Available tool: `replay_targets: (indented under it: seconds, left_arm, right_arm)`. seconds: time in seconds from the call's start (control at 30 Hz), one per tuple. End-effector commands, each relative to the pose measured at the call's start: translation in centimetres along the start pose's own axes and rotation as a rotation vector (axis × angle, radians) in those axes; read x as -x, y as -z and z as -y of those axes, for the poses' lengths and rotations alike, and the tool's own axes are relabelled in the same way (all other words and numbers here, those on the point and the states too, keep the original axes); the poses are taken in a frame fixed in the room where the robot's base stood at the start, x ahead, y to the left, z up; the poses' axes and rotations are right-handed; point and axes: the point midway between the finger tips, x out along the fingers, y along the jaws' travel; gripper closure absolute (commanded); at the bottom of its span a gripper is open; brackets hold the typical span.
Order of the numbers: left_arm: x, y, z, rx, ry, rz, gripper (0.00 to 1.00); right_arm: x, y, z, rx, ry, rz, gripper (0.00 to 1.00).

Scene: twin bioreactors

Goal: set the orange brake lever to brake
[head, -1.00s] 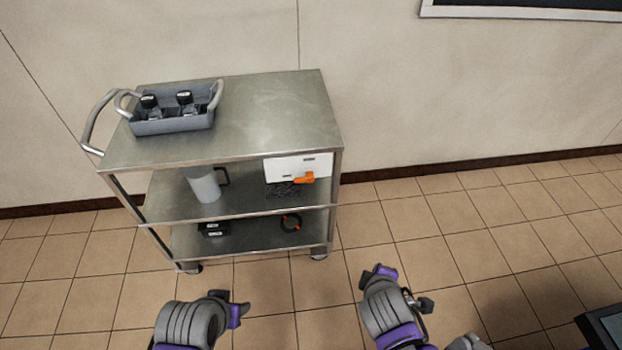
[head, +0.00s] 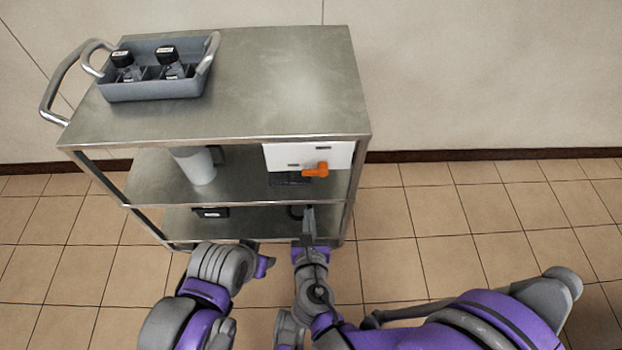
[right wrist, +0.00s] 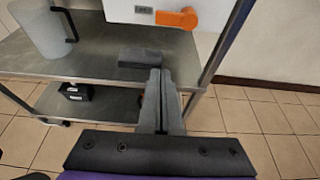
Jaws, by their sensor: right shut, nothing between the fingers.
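The orange brake lever (head: 316,170) sits on the front of a white box (head: 282,155) on the cart's middle shelf, at its right end. The lever lies about level, its handle pointing left from a round hub; it also shows in the right wrist view (right wrist: 176,18). My right gripper (head: 308,212) is shut and empty, below the lever and apart from it in the picture; its fingers (right wrist: 160,78) point toward the cart in the right wrist view. My left gripper (head: 264,266) is low in front of the cart; its jaws are unclear.
The steel cart (head: 270,85) carries a grey tray (head: 150,90) with black-capped bottles on top. A pale jug (head: 196,166) stands on the middle shelf, a black box (head: 211,212) on the bottom one. A right cart post (right wrist: 228,45) stands close to the lever. Floor right of the cart is clear.

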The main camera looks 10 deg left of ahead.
Motion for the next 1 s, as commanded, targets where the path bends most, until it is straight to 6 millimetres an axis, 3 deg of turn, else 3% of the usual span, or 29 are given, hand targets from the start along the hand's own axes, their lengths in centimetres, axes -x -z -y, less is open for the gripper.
replay_targets:
  seconds: [0.17,0.33,0.77,1.0]
  left_arm:
    - [0.0,0.0,0.0,0.0,0.0,0.0,0.5]
    - [-0.2,-0.1,0.0,0.0,0.0,0.001,0.5]
    - [-1.3,-0.4,0.0,0.0,0.0,0.005,0.5]
    - [-0.2,-0.1,0.0,0.0,0.0,0.001,0.5]
  right_arm:
    - [-0.1,0.0,0.1,-0.003,0.002,-0.001,1.0]
    - [-1.5,0.0,0.1,-0.005,0.003,-0.002,1.0]
    - [-10.3,0.1,0.2,-0.006,0.004,-0.002,1.0]
    - [-8.9,-3.2,0.1,-0.005,0.002,-0.001,1.0]
